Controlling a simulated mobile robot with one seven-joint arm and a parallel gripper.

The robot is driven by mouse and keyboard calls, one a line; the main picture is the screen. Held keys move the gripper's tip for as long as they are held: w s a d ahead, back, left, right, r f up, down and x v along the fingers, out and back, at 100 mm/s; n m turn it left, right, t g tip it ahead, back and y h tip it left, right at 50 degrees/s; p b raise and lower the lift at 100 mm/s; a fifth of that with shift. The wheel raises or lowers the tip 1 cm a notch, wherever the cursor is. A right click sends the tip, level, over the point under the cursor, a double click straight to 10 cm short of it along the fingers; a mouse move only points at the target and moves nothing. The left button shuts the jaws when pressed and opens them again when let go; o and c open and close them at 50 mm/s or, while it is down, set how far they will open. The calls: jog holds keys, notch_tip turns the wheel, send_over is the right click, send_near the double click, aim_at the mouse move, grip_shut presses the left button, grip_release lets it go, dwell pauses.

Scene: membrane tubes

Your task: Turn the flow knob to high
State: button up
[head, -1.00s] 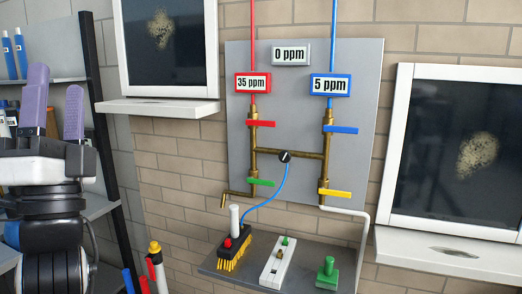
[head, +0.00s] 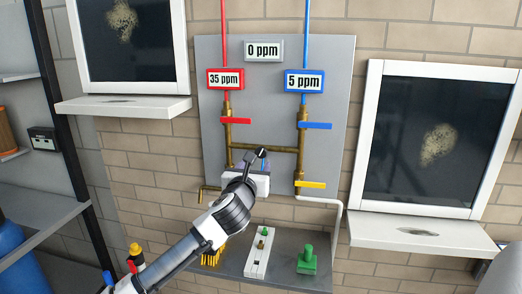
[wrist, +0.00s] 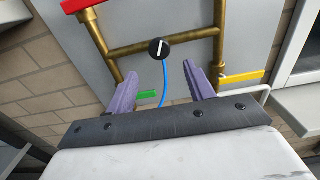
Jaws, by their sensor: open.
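A black round knob (wrist: 158,48) with a white pointer line sits on the brass cross pipe in the wrist view. Its pointer stands nearly upright there, tilted slightly right. No high or low labels are readable. In the head view, the knob (head: 262,152) is partly crowded by my gripper (head: 253,168), which is just below it. In the wrist view, the two purple fingers of my gripper (wrist: 163,76) are apart with nothing held between them. The knob lies beyond the fingertips, roughly centred between them, and appears apart from them.
Red (head: 236,121), blue (head: 315,125) and yellow (head: 310,185) valve handles flank the cross pipe. A green handle (wrist: 147,94) and blue hose (wrist: 164,82) show between my fingers. A shelf below bears a white block (head: 258,255) and green piece (head: 307,262).

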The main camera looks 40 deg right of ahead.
aim_at(261, 154)
jog(key=p+x, duration=0.2)
jog(key=x, duration=0.8)
jog(key=shift+p, duration=0.35)
jog(key=shift+s, duration=0.1)
jog(key=c, duration=0.9)
